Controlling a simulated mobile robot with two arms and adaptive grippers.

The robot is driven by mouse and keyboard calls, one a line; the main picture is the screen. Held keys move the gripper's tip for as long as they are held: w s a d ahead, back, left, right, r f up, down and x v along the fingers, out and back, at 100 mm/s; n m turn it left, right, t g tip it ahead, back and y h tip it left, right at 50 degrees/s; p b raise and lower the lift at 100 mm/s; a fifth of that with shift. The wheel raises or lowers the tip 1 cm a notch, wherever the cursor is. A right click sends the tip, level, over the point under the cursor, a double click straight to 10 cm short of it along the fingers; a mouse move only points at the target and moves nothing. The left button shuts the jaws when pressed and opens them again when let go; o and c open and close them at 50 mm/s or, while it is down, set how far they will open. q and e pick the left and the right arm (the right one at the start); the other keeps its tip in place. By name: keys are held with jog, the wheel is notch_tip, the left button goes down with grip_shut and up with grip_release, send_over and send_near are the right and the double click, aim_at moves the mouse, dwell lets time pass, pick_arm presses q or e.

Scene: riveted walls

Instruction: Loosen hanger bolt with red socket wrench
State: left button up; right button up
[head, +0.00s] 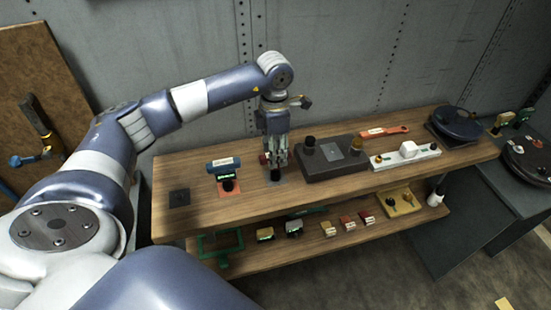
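My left gripper (277,160) points down over the left-middle of the wooden bench top (320,186), just above a dark square pad (275,176). A small red piece shows at the left of its fingers; I cannot tell if it is held. Whether the fingers are open or shut is too small to tell. A long red-orange tool (384,132) lies at the back of the bench, behind a white strip; I cannot confirm that it is the red socket wrench. I cannot pick out the hanger bolt for certain. My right gripper is out of view.
A blue device (223,164) stands left of my gripper, and a dark box with knobs (336,160) stands close on its right. A white strip (405,157) and round dark plate (457,123) sit farther right. The lower shelf (300,250) holds several small blocks.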

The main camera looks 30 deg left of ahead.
pick_arm(q)
notch_tip(320, 180, down, 3)
jog(key=shift+d+f+p, duration=0.1)
jog(key=shift+d+p, duration=0.05)
jog(key=shift+p, duration=0.55)
jog(key=shift+f, duration=0.3)
grip_shut()
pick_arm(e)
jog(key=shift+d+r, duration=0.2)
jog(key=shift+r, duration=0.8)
pick_arm(q)
jog(key=shift+r, duration=0.1)
jog(key=shift+r+b, duration=0.5)
jog(key=shift+b, duration=0.05)
notch_tip(320, 180, up, 2)
jog(key=shift+w+r+b, duration=0.1)
jog(key=shift+r+b, duration=0.05)
jog(key=shift+b, duration=0.6)
jog(key=s+d+b, duration=0.2)
jog(key=s+d, duration=0.1)
jog(key=d, duration=0.4)
jog(key=s+d+r+b, duration=0.1)
jog(key=s+d+b, duration=0.2)
jog(key=d, duration=0.4)
jog(key=shift+d+r, duration=0.3)
jog(key=shift+d, duration=0.1)
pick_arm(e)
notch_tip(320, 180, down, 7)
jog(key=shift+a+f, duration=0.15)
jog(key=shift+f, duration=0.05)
